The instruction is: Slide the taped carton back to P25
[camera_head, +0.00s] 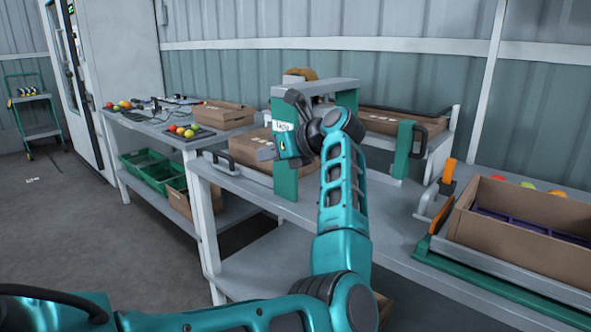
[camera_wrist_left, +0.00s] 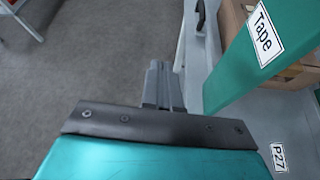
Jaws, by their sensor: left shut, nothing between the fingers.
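A brown carton (camera_head: 247,146) lies on the bench beside the green post of the tape machine (camera_head: 286,185), partly hidden by it. Part of a carton also shows behind the post in the left wrist view (camera_wrist_left: 233,20). I cannot make out tape on it. My left gripper (camera_head: 264,154) is shut and empty in front of the post marked "Tape", apart from the carton. Its closed fingers also show in the left wrist view (camera_wrist_left: 160,82), beside the bench edge. A P27 label (camera_wrist_left: 280,157) is on the bench top; no P25 label is readable. My right gripper is out of view.
Another carton (camera_head: 390,122) lies behind the machine. An open carton (camera_head: 525,203) with a purple insert stands at right, near an orange handle (camera_head: 447,177). A side table (camera_head: 160,131) holds tomatoes and a carton (camera_head: 222,114). Green crates (camera_head: 150,170) sit below.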

